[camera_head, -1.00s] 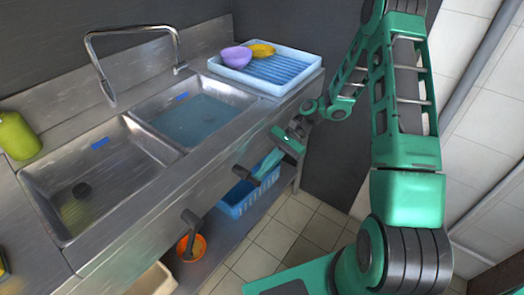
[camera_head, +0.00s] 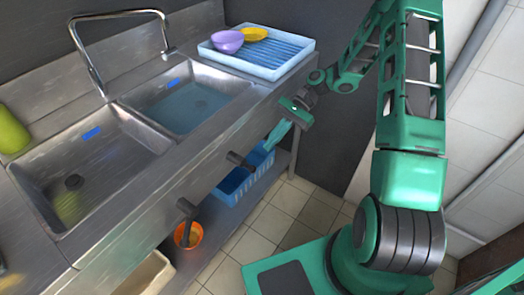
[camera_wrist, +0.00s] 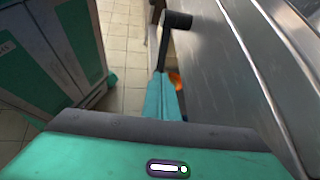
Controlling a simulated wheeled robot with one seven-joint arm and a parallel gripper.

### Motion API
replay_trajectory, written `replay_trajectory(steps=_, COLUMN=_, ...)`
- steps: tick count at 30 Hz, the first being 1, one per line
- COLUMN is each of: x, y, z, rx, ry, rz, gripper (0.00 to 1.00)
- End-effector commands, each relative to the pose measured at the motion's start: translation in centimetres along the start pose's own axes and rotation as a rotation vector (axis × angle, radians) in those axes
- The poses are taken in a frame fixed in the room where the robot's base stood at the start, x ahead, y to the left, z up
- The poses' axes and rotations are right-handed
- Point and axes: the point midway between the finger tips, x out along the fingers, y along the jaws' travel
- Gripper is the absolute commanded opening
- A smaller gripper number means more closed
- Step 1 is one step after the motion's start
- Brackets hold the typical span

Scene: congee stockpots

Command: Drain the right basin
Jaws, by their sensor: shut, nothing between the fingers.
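The right basin (camera_head: 190,98) holds bluish water, with a dark drain spot seen through it and a blue mark on its back wall. A dark drain handle (camera_head: 240,160) sticks out of the sink front below this basin. It also shows in the wrist view (camera_wrist: 178,20), ahead of the fingers, with a dark stem. My gripper (camera_head: 269,146) is just right of this handle in the head view, apart from it. Its teal fingers (camera_wrist: 164,98) are shut and empty, and point toward the handle. Any contact at the fingertips is not visible.
The left basin (camera_head: 110,165) looks empty, with a second dark handle (camera_head: 187,208) below it. A blue crate (camera_head: 235,185) and an orange bucket (camera_head: 188,236) stand below the counter. A blue tray (camera_head: 290,62) with bowls sits at the counter's right end.

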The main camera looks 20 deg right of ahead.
Motion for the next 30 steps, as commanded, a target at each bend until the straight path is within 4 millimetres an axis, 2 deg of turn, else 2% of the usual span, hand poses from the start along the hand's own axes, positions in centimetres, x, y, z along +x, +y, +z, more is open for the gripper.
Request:
replay_trajectory(steps=1, x=-1.2, y=-0.1, z=-0.2, rx=-0.001, ry=0.002, rz=-0.005, gripper=0.0)
replay_trajectory(steps=6, x=-4.4, y=-0.1, z=-0.5, rx=-0.002, ry=0.002, rz=-0.004, gripper=0.0)
replay_trajectory(steps=12, x=-6.6, y=-0.1, z=-0.6, rx=-0.002, ry=0.002, rz=-0.003, gripper=0.0)
replay_trajectory(steps=17, x=-7.2, y=-0.1, z=-0.7, rx=-0.002, ry=0.002, rz=-0.003, gripper=0.0)
replay_trajectory(steps=30, x=-7.4, y=0.0, z=-0.7, rx=-0.001, ry=0.002, rz=-0.004, gripper=0.0)
